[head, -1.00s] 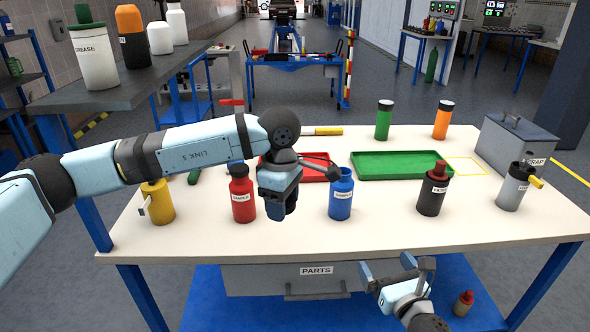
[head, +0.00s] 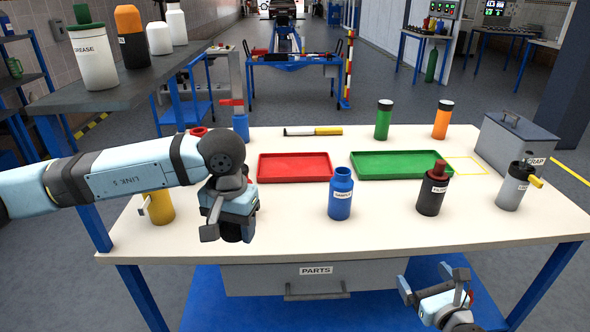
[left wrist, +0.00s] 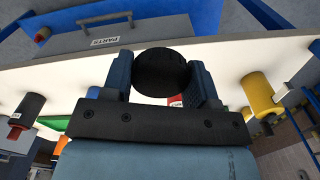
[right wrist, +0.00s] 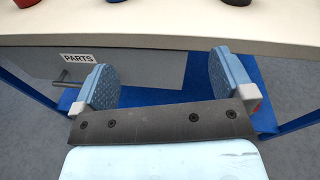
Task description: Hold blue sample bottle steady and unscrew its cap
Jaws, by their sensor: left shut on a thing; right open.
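The blue sample bottle (head: 341,197) stands upright on the table, with a bare blue neck and no separate cap visible on it. Its base just shows at the top edge of the right wrist view (right wrist: 116,2). My left gripper (head: 231,214) is left of the bottle, above the table's front part. It is shut on a round black cap-like piece (left wrist: 162,73), held between both fingers in the left wrist view. My right gripper (head: 430,281) is open and empty, low in front of the table edge; its spread fingers show in the right wrist view (right wrist: 161,80).
The red sample bottle is mostly hidden behind my left gripper. A yellow container (head: 159,205) stands left; a dark bottle with red cap (head: 432,192) and a grey one (head: 513,190) stand right. Red (head: 295,167) and green (head: 385,166) trays lie behind. Tabletop around the blue bottle is clear.

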